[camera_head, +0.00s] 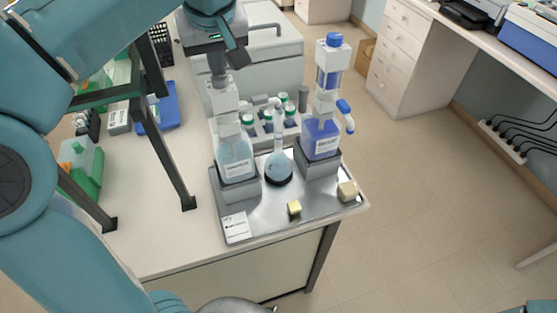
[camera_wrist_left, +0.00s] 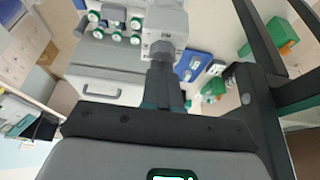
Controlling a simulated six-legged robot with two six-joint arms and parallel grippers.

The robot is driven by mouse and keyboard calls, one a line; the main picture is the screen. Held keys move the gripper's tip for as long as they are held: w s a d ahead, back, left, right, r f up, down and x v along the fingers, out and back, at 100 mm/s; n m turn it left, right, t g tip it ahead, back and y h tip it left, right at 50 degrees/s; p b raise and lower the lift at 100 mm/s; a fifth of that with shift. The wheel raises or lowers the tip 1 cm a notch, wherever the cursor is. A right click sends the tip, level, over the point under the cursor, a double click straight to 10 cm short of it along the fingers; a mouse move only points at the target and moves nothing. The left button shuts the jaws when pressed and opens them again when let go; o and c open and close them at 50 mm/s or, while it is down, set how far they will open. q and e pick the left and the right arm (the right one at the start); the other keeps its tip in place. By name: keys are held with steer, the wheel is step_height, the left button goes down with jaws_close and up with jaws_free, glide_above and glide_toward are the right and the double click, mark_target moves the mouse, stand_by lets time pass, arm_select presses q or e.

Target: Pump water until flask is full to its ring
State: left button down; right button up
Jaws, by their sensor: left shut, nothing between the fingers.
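My left gripper (camera_head: 219,76) is shut and empty, pointing down at the top of the white pump (camera_head: 223,98) on the left bottle (camera_head: 235,158). Its fingertips are at the pump head or just above it; contact is not clear. In the left wrist view the shut fingers (camera_wrist_left: 163,68) point at the pale pump head (camera_wrist_left: 166,22). The left bottle holds pale clear-blue liquid and carries a white label. The round flask (camera_head: 278,167) stands right of it on a dark ring base, with bluish contents. Its ring mark and exact level are too small to tell. My right gripper is not in view.
A second pump bottle (camera_head: 322,138) with violet-blue liquid stands right of the flask. The metal tray (camera_head: 265,212) also holds two small pale blocks and a label card. Green-capped vials (camera_head: 267,118) stand behind. A dark rack frame (camera_head: 178,165) stands at left.

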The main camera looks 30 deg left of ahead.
arm_select(q)
steer(key=shift+r+p, duration=2.6)
steer(key=shift+r, duration=0.05)
steer(key=shift+f+b, duration=0.3)
steer(key=shift+f+b, duration=1.95)
steer(key=shift+f, duration=0.55)
step_height(320, 180, up, 6)
steer(key=p, duration=0.5)
steer(key=shift+f, duration=0.55)
